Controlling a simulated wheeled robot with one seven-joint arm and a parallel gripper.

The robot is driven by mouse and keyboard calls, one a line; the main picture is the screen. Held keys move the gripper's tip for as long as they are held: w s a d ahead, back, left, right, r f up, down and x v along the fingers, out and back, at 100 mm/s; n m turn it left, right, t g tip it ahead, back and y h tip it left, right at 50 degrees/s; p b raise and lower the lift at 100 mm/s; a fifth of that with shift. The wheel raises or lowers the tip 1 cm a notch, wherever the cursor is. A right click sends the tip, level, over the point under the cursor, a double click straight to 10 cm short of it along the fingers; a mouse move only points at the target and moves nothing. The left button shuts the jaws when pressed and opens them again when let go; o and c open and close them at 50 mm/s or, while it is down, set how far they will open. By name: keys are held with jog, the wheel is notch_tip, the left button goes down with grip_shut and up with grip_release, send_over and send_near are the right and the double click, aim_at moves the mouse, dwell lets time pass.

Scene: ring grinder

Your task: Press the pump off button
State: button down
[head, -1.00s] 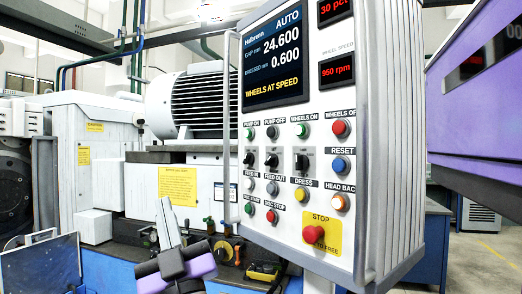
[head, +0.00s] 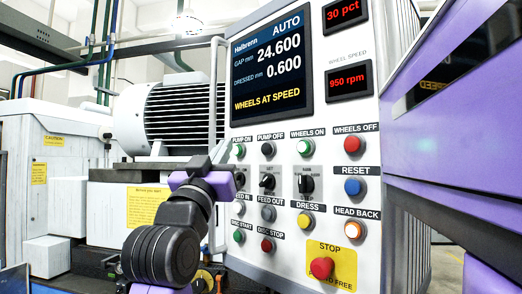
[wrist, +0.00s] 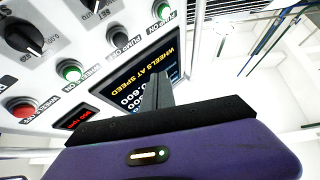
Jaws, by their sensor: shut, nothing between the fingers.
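The pump off button (head: 267,149) is a dark grey round button in the top row of the control panel, right of the green pump on button (head: 238,151). In the wrist view the pump off button (wrist: 116,37) is above and left of my fingertips, with its label beside it. My gripper (head: 220,152) is at the panel's left edge in the head view, partly hidden by my arm. In the wrist view my gripper (wrist: 157,78) is shut and empty, its fingers overlapping the display in the picture. I see no contact with the button.
Black selector knobs (head: 267,181) sit below the top buttons. A red stop button (head: 321,268) is low on the panel. A vertical rail (head: 213,120) runs along the panel's left edge. A purple body (head: 455,150) fills the right side.

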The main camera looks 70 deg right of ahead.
aim_at(267, 149)
jog(key=shift+d, duration=0.15)
jog(key=s+d+p, duration=0.3)
jog(key=s+d, duration=0.1)
jog(key=d, duration=0.3)
jog(key=shift+d, duration=0.2)
jog(key=shift+s+d, duration=0.15)
dwell(2.1)
jog(key=shift+s+d, duration=0.1)
jog(key=shift+d, duration=0.15)
jog(key=shift+s+d+p, duration=0.3)
jog(key=shift+d, duration=0.2)
dwell(1.1)
jog(key=shift+a, duration=0.1)
jog(key=shift+w+a+b, duration=0.45)
jog(key=shift+a+b, duration=0.05)
jog(key=shift+a, duration=0.25)
